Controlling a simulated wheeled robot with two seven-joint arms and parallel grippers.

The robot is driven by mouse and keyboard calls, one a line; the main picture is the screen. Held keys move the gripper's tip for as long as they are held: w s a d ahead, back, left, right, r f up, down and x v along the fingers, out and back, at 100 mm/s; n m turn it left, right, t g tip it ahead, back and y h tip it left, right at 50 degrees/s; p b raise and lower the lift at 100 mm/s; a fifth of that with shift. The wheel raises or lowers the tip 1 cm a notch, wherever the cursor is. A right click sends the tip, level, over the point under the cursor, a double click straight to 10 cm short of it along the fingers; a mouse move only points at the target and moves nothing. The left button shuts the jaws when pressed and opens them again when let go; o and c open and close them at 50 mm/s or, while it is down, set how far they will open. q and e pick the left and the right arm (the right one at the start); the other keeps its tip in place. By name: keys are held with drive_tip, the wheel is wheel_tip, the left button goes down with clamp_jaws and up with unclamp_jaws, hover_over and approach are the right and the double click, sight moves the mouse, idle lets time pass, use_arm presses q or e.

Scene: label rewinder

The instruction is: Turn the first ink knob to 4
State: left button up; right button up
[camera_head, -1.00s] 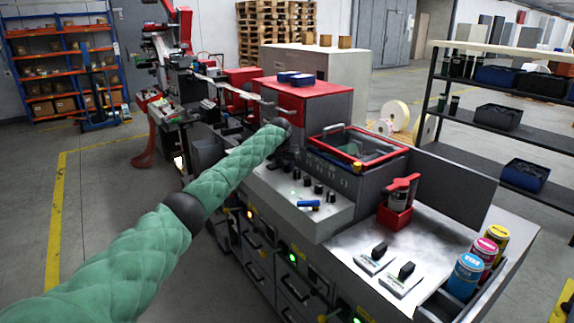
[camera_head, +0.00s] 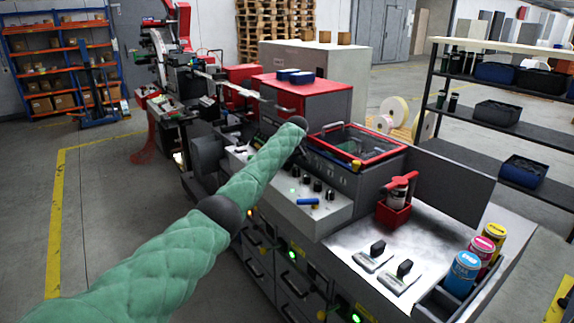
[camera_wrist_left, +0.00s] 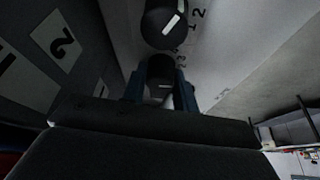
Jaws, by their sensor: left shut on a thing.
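A row of black ink knobs (camera_head: 317,186) stands on the light sloping panel (camera_head: 312,213) of the grey machine. My left gripper (camera_wrist_left: 162,92) has its two blue fingers around one dark knob (camera_wrist_left: 160,72), one finger on each side. In the head view my wrist is over the panel's far end and the fingertips are hard to make out. My right gripper is out of view.
Open floor lies left.

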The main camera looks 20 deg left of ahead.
use_arm(q)
drive_tip(key=shift+w+r+n, duration=0.1)
drive_tip(key=shift+r+n, duration=0.2)
drive_tip(key=shift+n, duration=0.2)
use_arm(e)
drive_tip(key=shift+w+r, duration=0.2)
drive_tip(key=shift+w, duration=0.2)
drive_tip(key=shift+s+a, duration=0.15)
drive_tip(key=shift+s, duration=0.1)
